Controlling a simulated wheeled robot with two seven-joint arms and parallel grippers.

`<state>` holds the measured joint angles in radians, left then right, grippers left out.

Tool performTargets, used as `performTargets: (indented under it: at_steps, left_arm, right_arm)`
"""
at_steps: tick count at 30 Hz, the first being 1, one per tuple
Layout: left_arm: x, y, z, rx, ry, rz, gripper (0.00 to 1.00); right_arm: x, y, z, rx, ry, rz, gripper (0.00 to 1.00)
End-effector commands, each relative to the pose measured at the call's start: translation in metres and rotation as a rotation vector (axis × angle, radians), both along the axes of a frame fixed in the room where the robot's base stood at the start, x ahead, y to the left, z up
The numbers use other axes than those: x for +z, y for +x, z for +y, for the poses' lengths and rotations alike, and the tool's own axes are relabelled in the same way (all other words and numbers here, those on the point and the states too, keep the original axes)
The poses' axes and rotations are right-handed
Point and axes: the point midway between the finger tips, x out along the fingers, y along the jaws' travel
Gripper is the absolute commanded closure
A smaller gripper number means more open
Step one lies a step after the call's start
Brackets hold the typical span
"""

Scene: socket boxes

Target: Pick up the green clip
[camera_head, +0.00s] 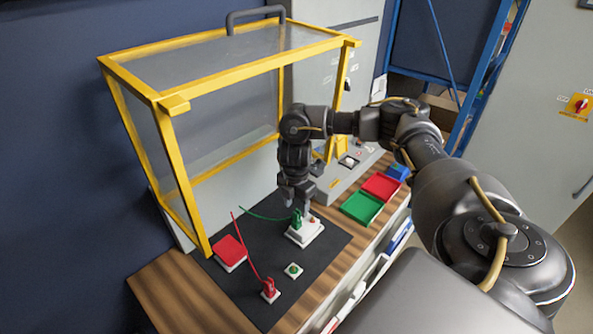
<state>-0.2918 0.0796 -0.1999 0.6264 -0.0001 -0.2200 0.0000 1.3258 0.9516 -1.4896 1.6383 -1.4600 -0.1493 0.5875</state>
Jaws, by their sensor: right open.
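The green clip (297,219) stands upright at the white socket box (305,233) on the black mat, with a green wire running from it to the left. My right gripper (297,205) points down right at the green clip, its fingers open above or around it. I cannot tell whether the fingers touch the clip. My left gripper is not in view.
A red clip (269,287) with a red wire stands on a small white base at the mat's front. A red-topped box (230,251) and a small green-topped base (293,270) are nearby. Green (362,208) and red (382,187) trays lie right. A yellow-framed case (205,240) encloses the back.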

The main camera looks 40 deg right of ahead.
Motion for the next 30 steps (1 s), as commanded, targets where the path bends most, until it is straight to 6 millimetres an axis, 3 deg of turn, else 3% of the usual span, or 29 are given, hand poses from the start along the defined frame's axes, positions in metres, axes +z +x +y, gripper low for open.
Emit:
performTargets:
  at_steps: [9, 20, 30]
  left_arm:
    - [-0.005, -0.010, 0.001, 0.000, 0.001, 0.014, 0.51]
    - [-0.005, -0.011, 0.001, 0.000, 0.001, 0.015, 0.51]
    - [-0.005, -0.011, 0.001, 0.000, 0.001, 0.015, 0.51]
  right_arm:
    - [-0.042, -0.002, 0.001, -0.001, 0.002, 0.003, 0.51]
    - [-0.049, -0.002, 0.001, 0.000, 0.000, 0.001, 0.51]
    - [-0.049, -0.002, 0.001, 0.000, 0.000, 0.001, 0.95]
